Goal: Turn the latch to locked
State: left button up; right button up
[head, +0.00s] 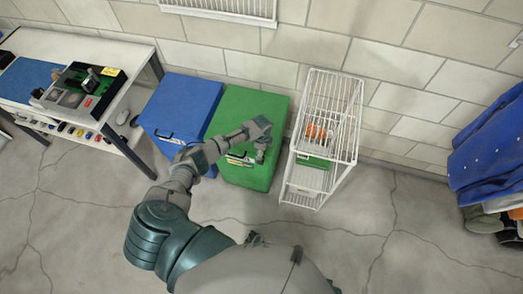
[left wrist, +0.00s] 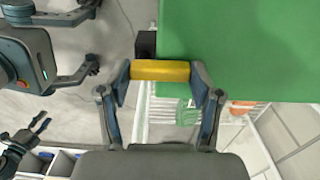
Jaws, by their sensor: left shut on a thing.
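My left gripper (head: 261,154) is at the front of the green cabinet (head: 244,105) in the head view. In the left wrist view its two fingers (left wrist: 161,77) are shut on the ends of a yellow bar (left wrist: 160,70), which looks like the latch handle. The bar lies crosswise between them, with a black block (left wrist: 146,42) behind its left part, beside the green panel (left wrist: 240,50). In the head view the bar is hidden. My right gripper (left wrist: 90,40) shows at the left of the wrist view, its fingers apart and empty.
A blue cabinet (head: 180,105) stands left of the green one. A white wire rack (head: 340,110) stands to its right. A workbench (head: 75,45) is at the left, and blue cloth (head: 490,150) hangs at the right. The floor in front is clear.

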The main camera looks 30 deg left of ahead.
pick_arm(q)
jog(key=shift+a, duration=0.1)
dwell(0.5)
jog(key=o, duration=1.1)
jog(key=shift+o, duration=0.2)
notch_tip(320, 180, up, 12)
jog(key=shift+f, duration=0.1)
